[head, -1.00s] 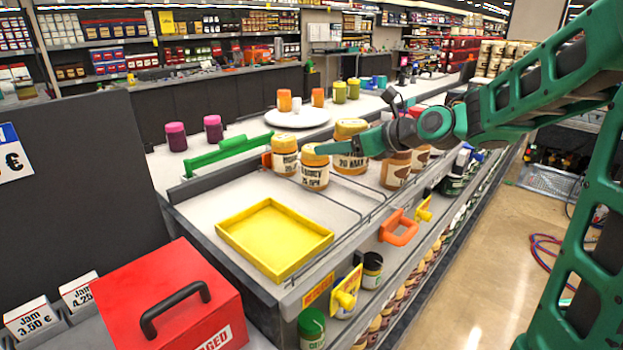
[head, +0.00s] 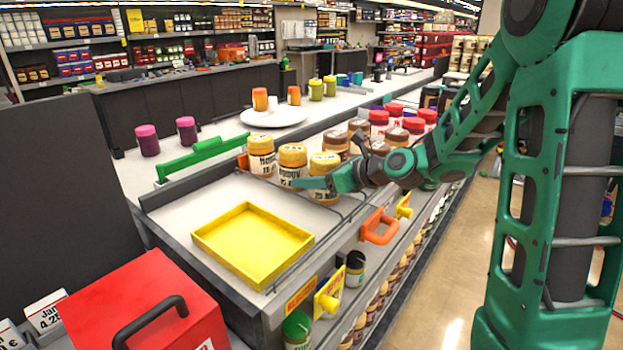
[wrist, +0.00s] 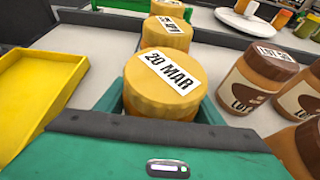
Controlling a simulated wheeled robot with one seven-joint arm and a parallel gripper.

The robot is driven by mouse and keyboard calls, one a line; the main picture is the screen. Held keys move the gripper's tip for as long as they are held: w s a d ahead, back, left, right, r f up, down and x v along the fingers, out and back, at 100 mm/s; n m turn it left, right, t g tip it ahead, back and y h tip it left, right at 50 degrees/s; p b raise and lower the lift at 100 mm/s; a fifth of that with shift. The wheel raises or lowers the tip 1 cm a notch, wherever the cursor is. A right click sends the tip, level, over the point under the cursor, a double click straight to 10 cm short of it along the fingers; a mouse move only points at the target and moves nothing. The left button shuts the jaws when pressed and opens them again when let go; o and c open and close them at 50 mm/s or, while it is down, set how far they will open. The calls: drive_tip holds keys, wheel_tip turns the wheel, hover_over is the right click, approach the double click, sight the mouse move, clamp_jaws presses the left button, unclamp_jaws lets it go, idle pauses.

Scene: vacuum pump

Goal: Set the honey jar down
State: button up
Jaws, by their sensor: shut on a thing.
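The honey jar (head: 324,162), with a yellow lid and a white label, is between the green fingers of my gripper (head: 318,183). In the wrist view its lid (wrist: 160,85) reads "20 MAR" and fills the space between the fingers of my gripper (wrist: 163,105), which is shut on it. The jar looks upright, at the front end of a row with two like honey jars (head: 292,155) (head: 261,145). I cannot tell whether its base touches the counter, as a finger covers part of its front.
A yellow tray (head: 253,245) lies on the counter to the left. Brown-lidded jars (wrist: 266,72) stand close on the right, with red-lidded jars (head: 413,126) behind. A green rail (head: 202,157) and an orange handle (head: 379,226) flank the counter. Bare counter surrounds the tray.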

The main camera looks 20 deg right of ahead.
drive_tip(key=shift+f, duration=0.15)
drive_tip(key=o, duration=1.4)
drive_tip(key=v, duration=1.2)
drive_tip(key=shift+s, duration=0.1)
